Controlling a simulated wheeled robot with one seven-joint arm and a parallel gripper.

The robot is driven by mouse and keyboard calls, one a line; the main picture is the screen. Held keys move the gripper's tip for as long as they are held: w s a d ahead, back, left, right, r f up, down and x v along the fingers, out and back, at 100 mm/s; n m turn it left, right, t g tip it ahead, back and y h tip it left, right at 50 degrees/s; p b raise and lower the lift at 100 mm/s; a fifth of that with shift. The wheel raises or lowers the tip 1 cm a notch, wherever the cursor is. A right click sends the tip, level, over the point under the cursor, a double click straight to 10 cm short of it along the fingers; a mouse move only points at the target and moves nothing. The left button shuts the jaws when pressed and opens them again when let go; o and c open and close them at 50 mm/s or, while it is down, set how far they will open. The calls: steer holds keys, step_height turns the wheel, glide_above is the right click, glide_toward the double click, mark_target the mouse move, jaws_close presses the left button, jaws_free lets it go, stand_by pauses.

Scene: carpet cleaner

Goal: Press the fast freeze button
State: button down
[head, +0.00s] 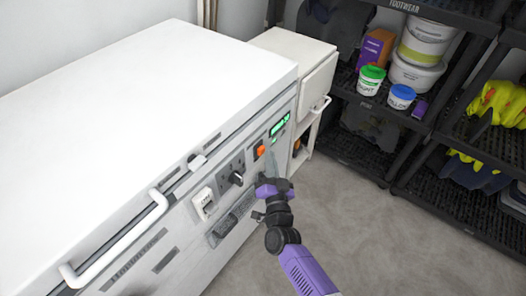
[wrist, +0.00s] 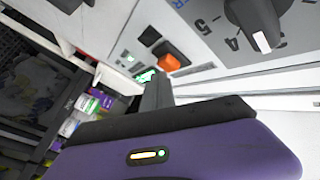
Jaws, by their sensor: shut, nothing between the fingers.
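The white chest freezer (head: 150,80) fills the left of the head view, with its control panel on the front side. An orange square button (head: 261,150) sits on the panel near green lit displays (head: 280,125). I cannot read a label on it. In the wrist view the orange button (wrist: 173,62) stands out beside a black switch (wrist: 150,36) and above the fingertips. My gripper (head: 272,165) is shut and empty, close in front of the panel by the orange button. Its grey fingers also show in the wrist view (wrist: 156,92). I cannot tell whether they touch the panel.
A black dial (head: 237,179) and a white switch (head: 203,203) sit left of the gripper. A white lid handle (head: 120,240) sticks out. A white cabinet (head: 300,65) and black shelves (head: 365,155) stand behind. The grey floor at right is clear.

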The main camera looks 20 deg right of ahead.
steer(key=shift+w+a, duration=0.3)
steer(key=shift+w, duration=0.1)
stand_by(0.8)
steer(key=shift+s+d, duration=0.1)
steer(key=shift+s, duration=0.05)
steer(key=shift+s+d, duration=0.45)
steer(key=shift+s, duration=0.15)
steer(key=shift+s+d, duration=0.75)
steer(key=shift+s, duration=0.3)
steer(key=shift+s+d, duration=0.7)
steer(key=shift+s, duration=0.3)
steer(key=shift+f, duration=0.1)
